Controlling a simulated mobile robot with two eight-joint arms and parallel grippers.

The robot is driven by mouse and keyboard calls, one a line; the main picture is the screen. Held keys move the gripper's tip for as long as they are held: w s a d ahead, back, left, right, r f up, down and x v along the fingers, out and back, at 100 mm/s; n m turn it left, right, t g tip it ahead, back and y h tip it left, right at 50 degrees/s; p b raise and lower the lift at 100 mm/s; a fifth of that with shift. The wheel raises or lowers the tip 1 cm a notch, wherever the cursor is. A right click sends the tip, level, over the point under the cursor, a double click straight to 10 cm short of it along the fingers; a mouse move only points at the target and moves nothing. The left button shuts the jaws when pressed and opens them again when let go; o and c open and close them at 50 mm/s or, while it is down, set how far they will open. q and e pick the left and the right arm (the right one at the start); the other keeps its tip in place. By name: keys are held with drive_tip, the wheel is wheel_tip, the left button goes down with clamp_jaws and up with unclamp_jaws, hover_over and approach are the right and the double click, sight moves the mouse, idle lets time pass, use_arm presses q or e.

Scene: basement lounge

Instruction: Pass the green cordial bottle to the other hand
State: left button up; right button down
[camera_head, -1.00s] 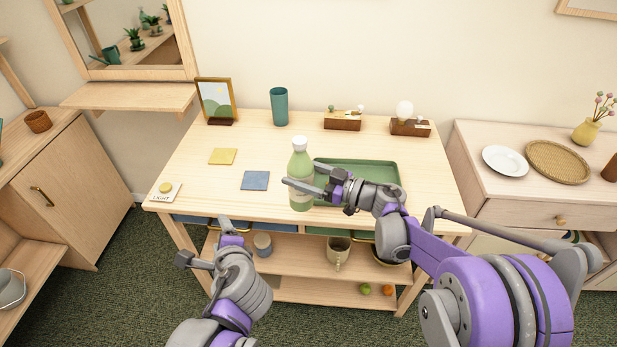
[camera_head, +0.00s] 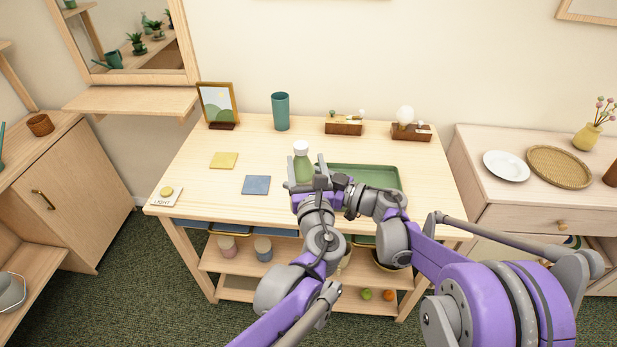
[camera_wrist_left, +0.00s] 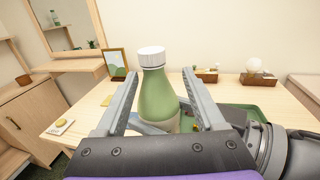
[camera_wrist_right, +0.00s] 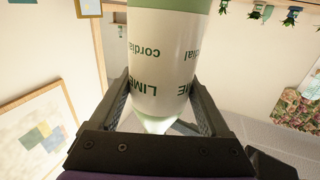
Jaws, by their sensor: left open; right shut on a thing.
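The green cordial bottle (camera_head: 303,166) with a white cap is upright at the front of the table, its lower part hidden behind my left gripper in the head view. My right gripper (camera_wrist_right: 165,115) is shut on the bottle around its labelled part, coming from the right. My left gripper (camera_head: 305,180) is open, with its fingers on either side of the bottle. In the left wrist view the bottle (camera_wrist_left: 157,95) stands between the two open fingers, with gaps on both sides. A finger of the right gripper crosses low behind it.
A green tray (camera_head: 385,174) lies right behind the grippers. A teal cup (camera_head: 281,111), a picture frame (camera_head: 218,104) and two wooden blocks stand along the back.

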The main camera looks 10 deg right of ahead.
use_arm(q)
drive_tip(key=w, duration=0.6)
drive_tip(key=shift+w, duration=0.1)
drive_tip(key=shift+d, duration=0.1)
clamp_jaws()
drive_tip(key=shift+d, duration=0.1)
idle(1.0)
